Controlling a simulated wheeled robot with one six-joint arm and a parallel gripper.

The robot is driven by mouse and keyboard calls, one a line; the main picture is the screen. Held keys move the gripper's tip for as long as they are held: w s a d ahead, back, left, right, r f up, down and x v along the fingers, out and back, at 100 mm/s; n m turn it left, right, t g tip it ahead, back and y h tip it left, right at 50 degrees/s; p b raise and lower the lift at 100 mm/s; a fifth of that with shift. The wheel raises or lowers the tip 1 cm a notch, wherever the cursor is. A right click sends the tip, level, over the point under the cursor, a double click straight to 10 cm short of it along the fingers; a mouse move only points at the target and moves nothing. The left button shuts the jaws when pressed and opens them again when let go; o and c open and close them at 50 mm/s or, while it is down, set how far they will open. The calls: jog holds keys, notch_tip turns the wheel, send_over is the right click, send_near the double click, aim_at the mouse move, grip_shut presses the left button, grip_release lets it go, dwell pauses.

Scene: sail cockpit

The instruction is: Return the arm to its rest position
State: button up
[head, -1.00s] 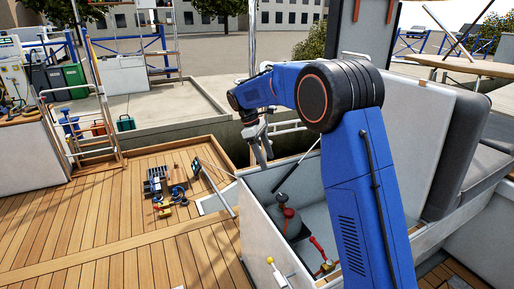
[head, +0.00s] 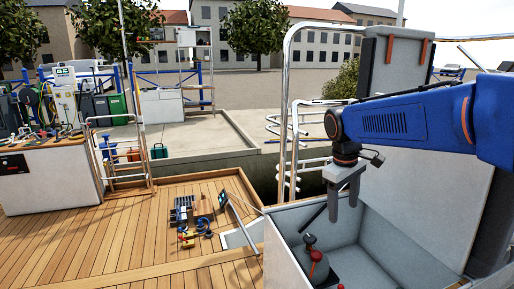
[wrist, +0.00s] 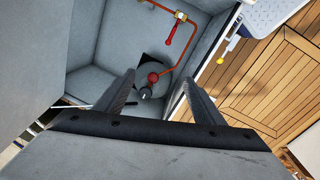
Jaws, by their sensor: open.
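My blue arm (head: 400,122) reaches in from the right in the head view. My gripper (head: 344,196) points down above the open grey locker (head: 352,250). In the wrist view the gripper (wrist: 160,85) has its two dark fingers spread apart, with nothing held between them. Below them in the locker is a grey rounded body with a red knob (wrist: 153,78). The gripper looks apart from it.
The raised locker lid (head: 425,165) stands close behind my arm. A red-handled valve (wrist: 171,32) on a copper pipe lies inside the locker. Several tools (head: 187,222) lie on the wooden deck at left. A cluttered counter (head: 45,175) stands farther left.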

jog(key=s+d+f+m+t, duration=0.2)
jog(key=s+f+m, duration=0.1)
jog(key=s, duration=0.9)
jog(key=s+d+f+m+t+y, duration=0.1)
jog(key=s+d+f+m+t, duration=0.1)
jog(key=s, duration=1)
notch_tip(320, 180, down, 2)
jog(key=shift+s+m+y, duration=0.3)
jog(key=shift+s+m, duration=0.05)
jog(key=shift+m, duration=0.55)
